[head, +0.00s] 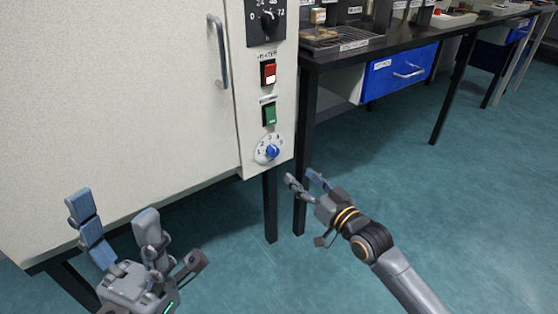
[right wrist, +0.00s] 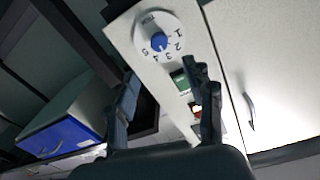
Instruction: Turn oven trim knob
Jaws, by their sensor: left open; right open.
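The oven trim knob (head: 272,151) is a small blue knob on a white numbered dial (head: 262,158), low on the oven's control panel in the head view. In the right wrist view the blue knob (right wrist: 159,42) shows upper centre, beyond the fingertips. My right gripper (head: 304,181) is open and empty, a little below and right of the dial in the head view, apart from it. Its two fingers also show in the right wrist view (right wrist: 161,78). My left gripper (head: 112,208) is open and empty at the lower left, in front of the oven's lower edge.
The oven (head: 120,100) has a door handle (head: 218,52), a red switch (head: 268,72), a green switch (head: 269,114) and a black timer knob (head: 268,19) above the dial. A dark bench (head: 400,45) with a blue drawer (head: 398,70) stands to the right. The floor there is clear.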

